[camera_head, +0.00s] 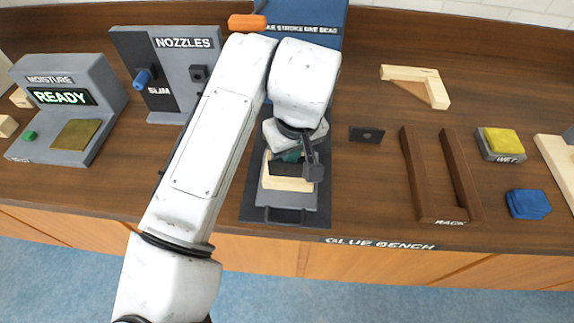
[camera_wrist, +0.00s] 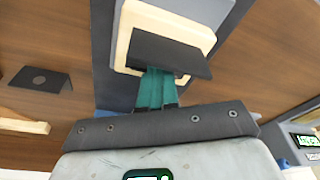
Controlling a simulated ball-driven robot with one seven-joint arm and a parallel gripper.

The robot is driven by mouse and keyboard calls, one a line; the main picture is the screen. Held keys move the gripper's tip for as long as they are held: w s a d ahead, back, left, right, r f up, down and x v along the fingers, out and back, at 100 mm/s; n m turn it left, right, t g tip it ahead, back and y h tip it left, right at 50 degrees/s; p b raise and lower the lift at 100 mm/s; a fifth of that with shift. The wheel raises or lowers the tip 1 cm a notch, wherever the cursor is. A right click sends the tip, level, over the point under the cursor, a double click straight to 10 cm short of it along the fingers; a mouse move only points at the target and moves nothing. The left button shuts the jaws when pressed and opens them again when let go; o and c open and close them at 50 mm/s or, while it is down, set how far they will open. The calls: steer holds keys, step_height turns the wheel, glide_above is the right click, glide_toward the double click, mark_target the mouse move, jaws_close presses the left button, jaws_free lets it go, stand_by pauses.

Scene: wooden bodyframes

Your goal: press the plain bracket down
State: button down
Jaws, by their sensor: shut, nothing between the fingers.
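The plain bracket, a dark plate without a visible hole, lies on a pale wooden piece in the wrist view (camera_wrist: 165,52). It also shows in the head view (camera_head: 285,168), partly covered by my gripper. The pale wooden piece (camera_head: 284,184) sits on a grey fixture (camera_head: 287,198) at the bench's front middle; its pale rim shows in the wrist view (camera_wrist: 190,20). My gripper (camera_head: 292,156) has its teal fingers shut together and empty. In the wrist view the fingertips (camera_wrist: 156,72) meet the bracket's near edge; whether they press on it I cannot tell.
A dark plate with a hole (camera_head: 367,134) lies flat to the right. Further right are a wooden rack (camera_head: 411,175), a yellow sponge (camera_head: 500,141) and a blue cloth (camera_head: 528,204). Left stand a nozzle stand (camera_head: 189,63) and a moisture meter (camera_head: 64,97) reading READY.

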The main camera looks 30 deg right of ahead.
steer(key=shift+r, duration=0.15)
step_height(320, 180, up, 7)
steer(key=p, duration=0.6)
stand_by(0.5)
stand_by(0.4)
